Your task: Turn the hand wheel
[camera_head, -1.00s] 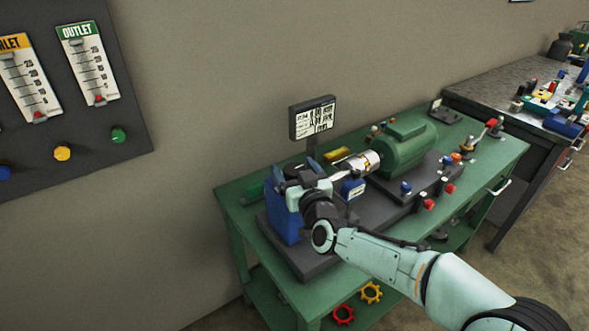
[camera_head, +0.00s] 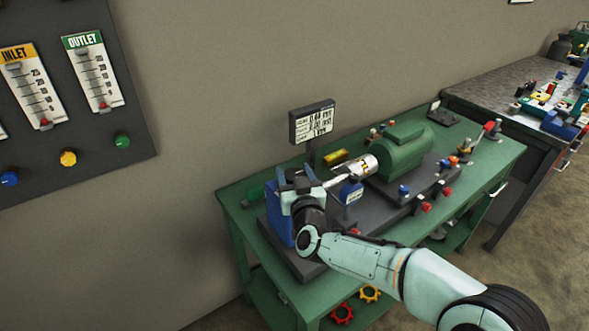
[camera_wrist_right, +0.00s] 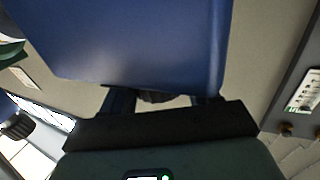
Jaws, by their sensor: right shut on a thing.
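My right gripper (camera_head: 295,180) is at the blue block (camera_head: 281,218) on the left end of the green bench. In the right wrist view the blue block (camera_wrist_right: 140,45) fills the top, and the two dark fingers of my right gripper (camera_wrist_right: 162,100) reach to its lower edge. A dark, rounded piece (camera_wrist_right: 155,96) shows between the fingers; it seems to be the hand wheel, mostly hidden by the block and the fingers. The gripper is shut on it. My left gripper is not in view.
A green motor (camera_head: 403,150) with a silver coupling (camera_head: 361,166) stands right of the block. A small display (camera_head: 313,122) stands behind on a post. Red and yellow wheels (camera_head: 343,313) lie on the lower shelf. A gauge panel (camera_head: 135,165) hangs on the left wall.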

